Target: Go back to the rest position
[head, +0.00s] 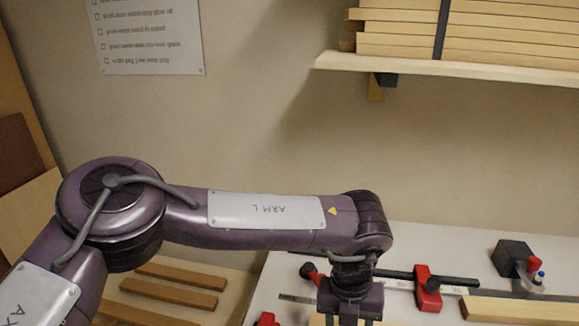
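My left arm comes in from the left in the head view and reaches across to the white bench top (440,244). Its wrist bends down at the bottom centre. Only the top of my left gripper (345,322) shows at the bottom edge, over a piece of wood (317,320). Its fingertips are cut off, so whether it is open or holds anything cannot be told. My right gripper is out of view.
A red and black clamp (428,289) lies on the bench. A wooden board (520,309) and a dark block with pens (513,258) are at right. A shelf (450,66) with stacked planks hangs above. Wooden slats (182,276) lie lower left.

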